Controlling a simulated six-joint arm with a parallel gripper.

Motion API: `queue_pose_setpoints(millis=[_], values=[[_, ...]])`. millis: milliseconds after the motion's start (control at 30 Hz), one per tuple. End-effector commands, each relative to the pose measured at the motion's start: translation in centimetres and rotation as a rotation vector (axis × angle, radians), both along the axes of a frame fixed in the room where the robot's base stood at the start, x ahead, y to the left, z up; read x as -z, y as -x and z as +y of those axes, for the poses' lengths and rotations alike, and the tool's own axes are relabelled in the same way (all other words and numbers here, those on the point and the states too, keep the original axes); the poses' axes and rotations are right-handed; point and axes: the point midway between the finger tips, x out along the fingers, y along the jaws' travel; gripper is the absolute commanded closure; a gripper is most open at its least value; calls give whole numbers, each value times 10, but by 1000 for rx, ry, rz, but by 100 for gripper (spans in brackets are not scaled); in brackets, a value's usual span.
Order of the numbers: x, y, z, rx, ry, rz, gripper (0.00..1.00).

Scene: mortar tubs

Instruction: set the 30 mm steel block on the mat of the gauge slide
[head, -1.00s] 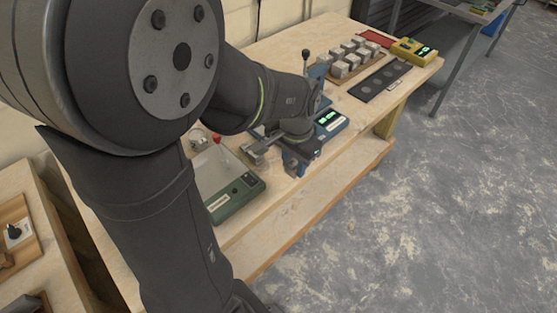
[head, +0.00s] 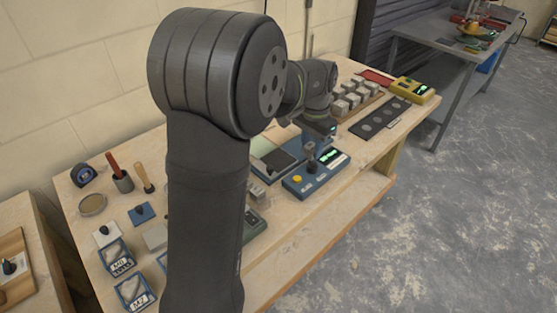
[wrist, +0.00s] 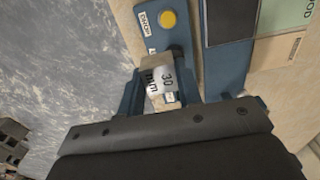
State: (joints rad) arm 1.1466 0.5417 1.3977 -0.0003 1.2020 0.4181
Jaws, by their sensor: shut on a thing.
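My gripper (wrist: 162,90) is shut on the 30 mm steel block (wrist: 158,77) in the wrist view. The block is a pale metal piece marked "30 mm", between the two blue fingers. In the head view my gripper (head: 319,130) is over the blue devices, and I cannot make out the block there. A dark mat (wrist: 229,22) on a blue plate, apparently the gauge slide (wrist: 222,68), lies right of the block in the wrist view. The mat also shows in the head view (head: 284,158), left of the gripper. The block is apart from the mat.
A blue unit (head: 300,186) with a yellow button, upright post and green display stands in front. Green and cream pads adjoin the mat. A tray of grey cubes (head: 350,100) and a yellow meter (head: 412,91) are farther back. Boxes and tools fill the bench's left.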

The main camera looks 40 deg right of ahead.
Motion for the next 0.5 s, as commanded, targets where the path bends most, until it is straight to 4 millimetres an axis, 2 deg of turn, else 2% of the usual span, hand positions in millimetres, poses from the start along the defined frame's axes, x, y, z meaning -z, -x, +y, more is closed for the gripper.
queue_pose_setpoints(millis=[100,267,500], values=[[0,-13,-10,4,1,0,100],[9,-32,-12,3,-1,0,100],[41,-86,-5,2,-1,1,100]])
